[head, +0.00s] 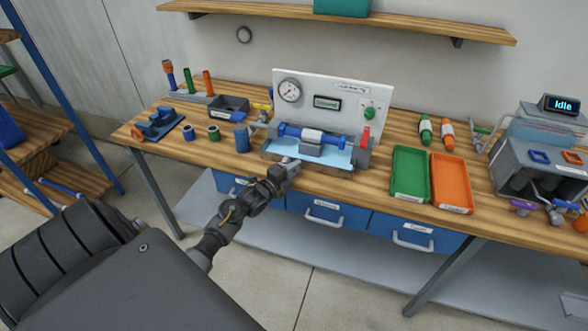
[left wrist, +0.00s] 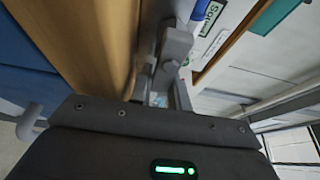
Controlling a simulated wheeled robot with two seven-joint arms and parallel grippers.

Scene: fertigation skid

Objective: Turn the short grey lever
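My left gripper (head: 289,165) is at the front edge of the bench, just before the light blue tray of the test rig (head: 334,110). In the left wrist view its grey fingers (left wrist: 168,75) point up the picture, with grey parts overlapping at the tips. I cannot tell whether they are open or shut, and I see nothing clearly held. A blue cylinder (head: 313,136) with a pale middle lies across the rig, with an upright red handle (head: 365,136) at its right end. I cannot pick out a short grey lever for certain. My right gripper is out of view.
Green (head: 410,173) and orange (head: 451,183) trays lie right of the rig. A grey skid box (head: 540,168) with purple and blue valve handles stands far right, by a display reading "Idle" (head: 562,104). Blue drawers (head: 327,212) hang under the bench edge. Small fittings stand left.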

